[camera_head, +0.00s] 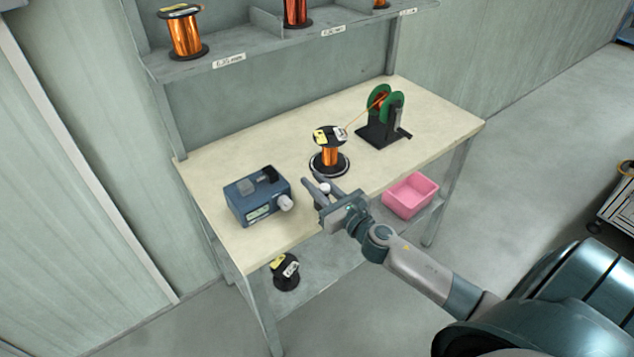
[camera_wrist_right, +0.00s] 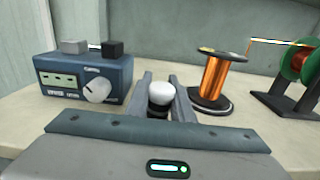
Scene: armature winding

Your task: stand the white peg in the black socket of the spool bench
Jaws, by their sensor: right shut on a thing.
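The white peg (camera_wrist_right: 161,93) shows as a rounded white top between the two fingers of my right gripper (camera_wrist_right: 160,78) in the wrist view. In the head view the peg (camera_head: 325,187) is a small white spot at the fingers of my right gripper (camera_head: 313,180), over the front part of the bench (camera_head: 213,165). The right gripper is shut on the peg. A black round part (camera_wrist_right: 158,109) shows just below the white top. I cannot tell whether it is the socket or whether the peg stands in it. My left gripper is not in view.
A blue box (camera_head: 258,196) with a white knob stands left of the gripper. A copper spool (camera_head: 330,156) on a round base stands close behind it. A green winder (camera_head: 385,115) stands at back right. A pink bin (camera_head: 410,195) is below the bench top. The bench's right end is clear.

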